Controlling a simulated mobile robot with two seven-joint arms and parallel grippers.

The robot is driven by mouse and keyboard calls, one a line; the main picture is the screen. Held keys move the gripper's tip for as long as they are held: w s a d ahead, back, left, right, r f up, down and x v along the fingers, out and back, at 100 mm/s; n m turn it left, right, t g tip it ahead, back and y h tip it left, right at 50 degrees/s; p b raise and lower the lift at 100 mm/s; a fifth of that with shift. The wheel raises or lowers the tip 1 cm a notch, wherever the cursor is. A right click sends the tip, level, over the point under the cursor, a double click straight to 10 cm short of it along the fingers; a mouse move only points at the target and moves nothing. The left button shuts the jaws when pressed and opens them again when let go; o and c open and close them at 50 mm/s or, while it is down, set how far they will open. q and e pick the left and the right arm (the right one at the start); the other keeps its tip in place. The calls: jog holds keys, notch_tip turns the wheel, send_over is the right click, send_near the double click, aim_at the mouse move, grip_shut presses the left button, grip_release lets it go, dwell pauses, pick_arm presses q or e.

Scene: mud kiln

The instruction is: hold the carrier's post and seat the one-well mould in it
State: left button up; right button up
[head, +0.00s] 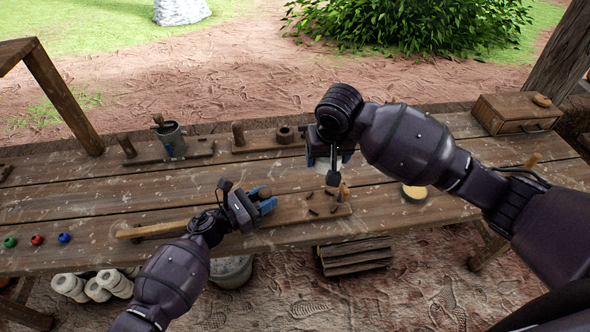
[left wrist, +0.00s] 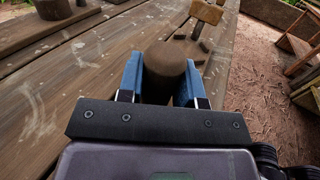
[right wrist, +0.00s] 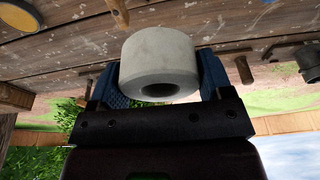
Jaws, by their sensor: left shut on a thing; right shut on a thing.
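The carrier (head: 290,214) is a brown board near the table's front edge, with several short dark pegs standing up toward its right end. My left gripper (head: 265,197) is shut on its round brown post (left wrist: 167,68), which fills the gap between the blue fingers. The one-well mould (right wrist: 158,60) is a pale grey cylinder with one dark round well. My right gripper (head: 330,160) is shut around its sides and holds it above the pegs, apart from the carrier. In the head view the mould (head: 325,164) is partly hidden by the gripper.
A pale wooden handle (head: 155,230) lies left of the carrier. Boards with posts and a metal cup (head: 172,138) line the back. A yellow-topped disc (head: 414,194) and wooden box (head: 518,112) are right.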

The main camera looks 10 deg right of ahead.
send_near(324, 198)
jog(key=shift+w+a+f+t, duration=0.3)
jog(key=shift+w+a+f, duration=0.05)
jog(key=shift+a, duration=0.1)
jog(key=shift+f, duration=0.15)
jog(key=shift+f, duration=0.35)
jog(key=shift+s+f, duration=0.3)
jog(key=shift+f, duration=0.5)
jog(key=shift+x, duration=0.8)
jog(key=shift+f, duration=0.1)
jog(key=shift+w, duration=0.1)
jog(key=shift+w+d, duration=0.1)
jog(key=shift+d, duration=0.25)
